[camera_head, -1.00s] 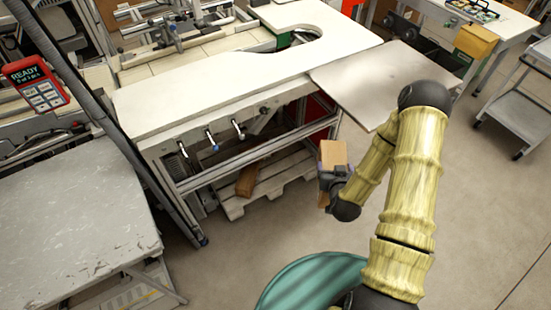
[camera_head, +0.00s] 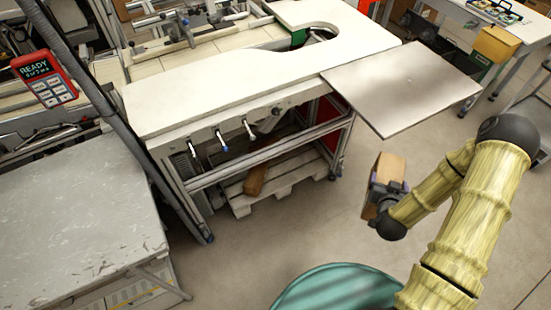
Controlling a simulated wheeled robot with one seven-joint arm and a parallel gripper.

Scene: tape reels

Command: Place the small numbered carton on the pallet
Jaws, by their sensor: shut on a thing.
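A small brown carton (camera_head: 389,167) is held in my gripper (camera_head: 383,192), which is shut on it. No number shows on the side I see. Carton and gripper hang over open floor, right of the white bench and below its grey side leaf. The wooden pallet (camera_head: 285,180) lies on the floor under the bench, to the left of my gripper. A brown object (camera_head: 255,181) sits on the pallet's left part. The bench top and front rails hide the pallet's back.
The white bench (camera_head: 230,85) with its lever handles (camera_head: 221,140) and grey side leaf (camera_head: 402,88) stands over the pallet. A grey worn table (camera_head: 70,215) is at left. A teal round thing (camera_head: 340,288) is at bottom centre. Floor in front of the pallet is clear.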

